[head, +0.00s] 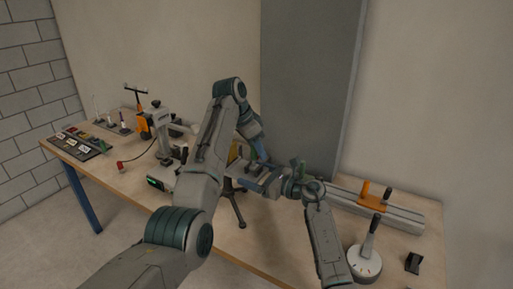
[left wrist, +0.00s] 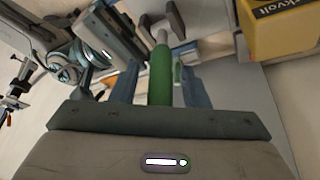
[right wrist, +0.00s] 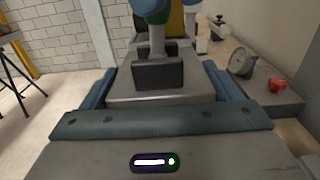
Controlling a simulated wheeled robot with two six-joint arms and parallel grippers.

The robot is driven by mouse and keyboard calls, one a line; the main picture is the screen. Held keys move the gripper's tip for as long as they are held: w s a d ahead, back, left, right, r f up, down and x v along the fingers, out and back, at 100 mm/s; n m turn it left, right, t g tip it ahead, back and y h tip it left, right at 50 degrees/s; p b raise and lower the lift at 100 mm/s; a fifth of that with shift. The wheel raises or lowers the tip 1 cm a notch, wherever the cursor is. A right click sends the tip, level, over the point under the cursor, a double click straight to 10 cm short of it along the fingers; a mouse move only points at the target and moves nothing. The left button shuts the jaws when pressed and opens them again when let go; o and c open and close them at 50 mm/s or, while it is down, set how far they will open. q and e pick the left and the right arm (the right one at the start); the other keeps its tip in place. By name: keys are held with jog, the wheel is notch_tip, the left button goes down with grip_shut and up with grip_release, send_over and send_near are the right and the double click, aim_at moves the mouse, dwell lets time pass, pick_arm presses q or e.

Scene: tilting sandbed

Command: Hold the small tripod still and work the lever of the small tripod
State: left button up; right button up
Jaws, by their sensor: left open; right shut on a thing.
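The small tripod (head: 237,207) stands on the bench, its dark legs showing below my grippers in the head view. My right gripper (head: 263,183) comes in from the right. In the right wrist view its fingers are shut on the grey block of the tripod's head (right wrist: 160,97). The green lever (left wrist: 160,78) lies between the blue fingers of my left gripper (left wrist: 160,92), which is open around it, with gaps visible on both sides. My left arm hides much of the tripod in the head view.
A rail with an orange clamp (head: 374,201), a round dial with a lever (head: 366,258) and a small black block (head: 413,263) are at the right. An orange and grey device (head: 152,124) and a card tray (head: 77,143) are at the left. A yellow box (left wrist: 278,27) is near my left gripper.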

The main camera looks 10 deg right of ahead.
pick_arm(q)
jog(key=shift+c, duration=0.3)
grip_shut()
jog(key=shift+s+a+f+m+t+h, duration=0.15)
jog(key=shift+s+a+t+h, duration=0.25)
jog(key=shift+t+h, duration=0.3)
jog(key=shift+s+a+r+m+t+h, duration=0.1)
jog(key=shift+s+a+t+h, duration=0.15)
jog(key=shift+s+t+h, duration=0.45)
jog(key=shift+s+a+f+m+t+h, duration=0.15)
jog(key=shift+s+a+t+h, duration=0.2)
jog(key=shift+t, duration=0.55)
jog(key=shift+o, duration=0.3)
grip_release()
